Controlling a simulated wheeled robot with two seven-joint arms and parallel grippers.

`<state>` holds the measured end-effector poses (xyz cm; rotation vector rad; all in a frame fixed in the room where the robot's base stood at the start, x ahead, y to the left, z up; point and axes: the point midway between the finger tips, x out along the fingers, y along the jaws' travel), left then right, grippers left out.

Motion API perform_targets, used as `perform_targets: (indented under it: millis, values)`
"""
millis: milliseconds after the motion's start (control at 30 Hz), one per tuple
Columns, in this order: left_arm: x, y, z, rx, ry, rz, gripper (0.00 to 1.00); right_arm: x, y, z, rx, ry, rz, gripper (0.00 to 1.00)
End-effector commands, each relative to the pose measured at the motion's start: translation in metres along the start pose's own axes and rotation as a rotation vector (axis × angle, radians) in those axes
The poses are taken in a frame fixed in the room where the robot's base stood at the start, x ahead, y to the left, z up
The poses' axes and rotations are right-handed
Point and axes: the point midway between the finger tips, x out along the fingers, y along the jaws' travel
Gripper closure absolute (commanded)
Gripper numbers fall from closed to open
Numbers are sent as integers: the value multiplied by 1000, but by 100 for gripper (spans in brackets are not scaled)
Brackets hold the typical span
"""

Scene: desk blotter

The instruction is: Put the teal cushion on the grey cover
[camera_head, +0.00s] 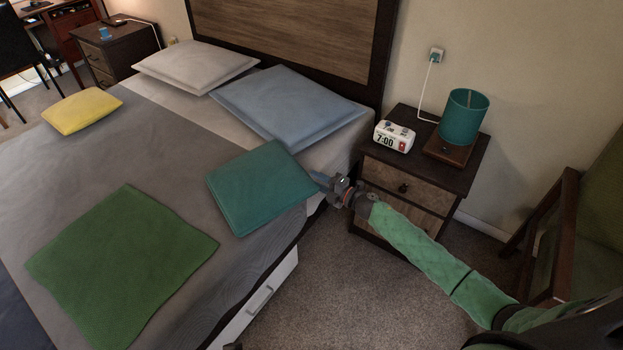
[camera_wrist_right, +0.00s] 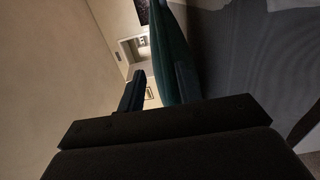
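The teal cushion (camera_head: 258,188) lies at the right side of the bed, with its right corner at the bed's edge. The grey cover (camera_head: 150,135) spreads across the bed to the left of it. My right gripper (camera_head: 325,180) is at the cushion's right corner. In the right wrist view its fingers (camera_wrist_right: 158,88) stand apart, with the teal cushion (camera_wrist_right: 171,45) reaching between them, close to the right finger. A gap shows beside the left finger.
A green square cloth or cushion (camera_head: 120,262) and a yellow cushion (camera_head: 82,110) lie on the bed. Blue (camera_head: 285,100) and white (camera_head: 195,66) pillows lie by the headboard. A nightstand (camera_head: 410,185) with a clock (camera_head: 394,136) and teal lamp (camera_head: 463,115) stands close beyond my right gripper.

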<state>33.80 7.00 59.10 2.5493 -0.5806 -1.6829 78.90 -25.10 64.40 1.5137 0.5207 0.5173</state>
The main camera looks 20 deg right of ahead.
Motion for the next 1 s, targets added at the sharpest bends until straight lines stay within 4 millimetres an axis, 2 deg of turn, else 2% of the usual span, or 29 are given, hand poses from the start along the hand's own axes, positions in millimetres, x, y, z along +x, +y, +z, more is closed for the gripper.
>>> perform_targets:
  millis: [100,300,500,700,833,933,1000]
  values:
    - [14,-2,4,-2,11,1,1,-23,-2,0,0,0,0,66]
    - [34,-5,10,-4,28,-1,1,-57,-2,0,0,1,0,66]
    - [50,-8,15,-6,44,-2,1,-81,-1,0,0,1,1,66]
    - [60,-10,19,-7,44,-3,1,-90,0,0,1,0,2,66]
    - [59,-10,18,-7,48,-3,1,-91,0,-1,7,-4,3,66]
    - [58,-9,18,-7,49,-3,1,-91,-5,-12,55,-36,7,66]
    - [58,-9,17,-7,49,-3,1,-90,-12,-26,130,-86,11,66]
